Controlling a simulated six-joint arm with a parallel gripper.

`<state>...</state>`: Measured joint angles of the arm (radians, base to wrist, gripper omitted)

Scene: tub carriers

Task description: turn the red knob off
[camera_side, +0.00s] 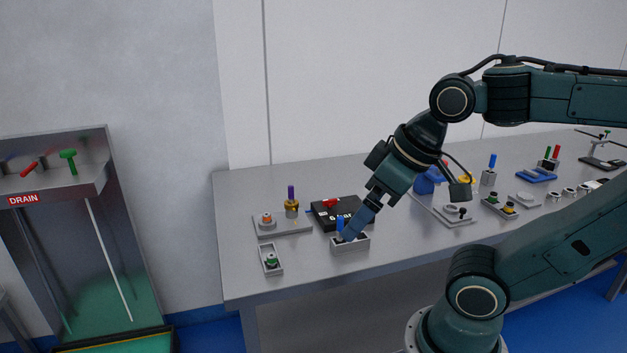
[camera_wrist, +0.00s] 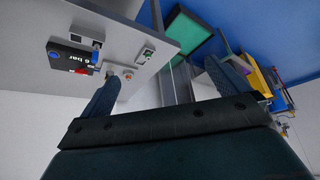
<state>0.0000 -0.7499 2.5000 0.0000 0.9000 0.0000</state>
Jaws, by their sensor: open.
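A red knob (camera_side: 330,203) sits on top of a black box (camera_side: 322,216) near the left end of the bench. In the wrist view the red knob (camera_wrist: 82,71) is beside the white "6 bar" lettering on the black box (camera_wrist: 66,58). Its turned position is too small to read. My gripper (camera_side: 350,230) is open, its dark blue fingers angled down to the right of the black box, near a small grey box. In the wrist view the fingers of my gripper (camera_wrist: 165,68) are spread apart with nothing visible between them.
A grey box (camera_side: 350,244) with a blue lever (camera_side: 340,224) stands in front of the black box. An orange button (camera_side: 267,218), a purple-handled fitting (camera_side: 291,200) and a green switch (camera_side: 271,262) stand to the left. Several devices crowd the right. A drain tub (camera_side: 60,185) stands beyond the left edge.

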